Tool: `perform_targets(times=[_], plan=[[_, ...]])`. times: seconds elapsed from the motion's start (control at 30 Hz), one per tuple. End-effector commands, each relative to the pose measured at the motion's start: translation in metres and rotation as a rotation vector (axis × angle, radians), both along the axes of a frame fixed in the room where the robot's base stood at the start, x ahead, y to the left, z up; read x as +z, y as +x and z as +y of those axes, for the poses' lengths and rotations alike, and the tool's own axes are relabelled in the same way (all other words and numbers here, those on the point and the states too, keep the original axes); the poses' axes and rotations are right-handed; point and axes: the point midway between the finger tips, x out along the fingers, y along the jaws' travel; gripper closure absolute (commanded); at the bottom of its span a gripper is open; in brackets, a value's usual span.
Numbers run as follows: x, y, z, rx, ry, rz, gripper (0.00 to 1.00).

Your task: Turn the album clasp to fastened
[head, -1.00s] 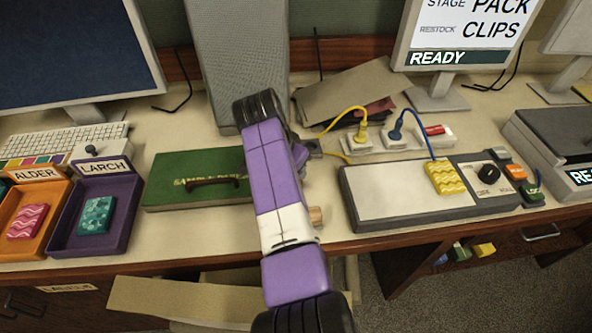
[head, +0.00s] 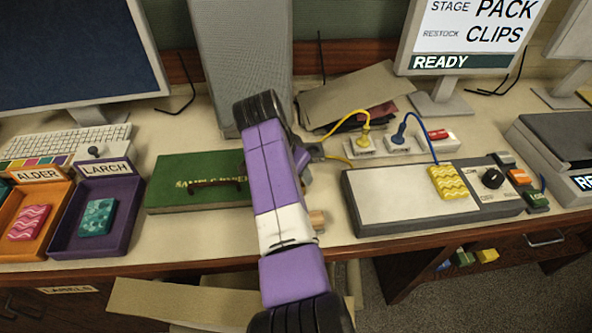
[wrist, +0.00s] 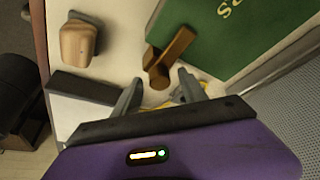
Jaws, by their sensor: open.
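The green album (head: 175,170) lies flat on the desk, left of my arm in the head view, with gold lettering on its cover. Its corner (wrist: 255,40) also shows in the wrist view. A brown piece that looks like the clasp (wrist: 172,50) is at the album's edge, with a bar slanting up and right and a short block at its lower end. My gripper (wrist: 160,86) is open, its two fingers apart just below the clasp in the picture. I cannot tell whether they touch it.
A light wooden knob (head: 316,219) is by the desk's front edge; it also shows in the wrist view (wrist: 77,43). A grey panel (head: 240,65) stands behind the album. A purple tray (head: 122,232) is left, and a grey device (head: 395,195) with a yellow packet is right.

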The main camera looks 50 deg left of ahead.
Motion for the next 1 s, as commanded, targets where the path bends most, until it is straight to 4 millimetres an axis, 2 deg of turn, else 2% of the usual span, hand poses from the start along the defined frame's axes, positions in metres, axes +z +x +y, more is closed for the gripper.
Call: perform_targets(times=[0.13, 0.27, 0.5, 0.7, 1.0], plan=[[0.002, -0.001, 0.0, 0.001, 0.0, 0.0, 0.5], [0.013, -0.005, -0.001, 0.001, 0.001, -0.001, 0.5], [0.048, -0.02, -0.004, 0.001, 0.003, 0.0, 0.5], [0.068, -0.028, -0.006, 0.0, 0.001, -0.001, 0.5], [0.072, -0.029, -0.007, 0.0, -0.001, 0.0, 0.5]])
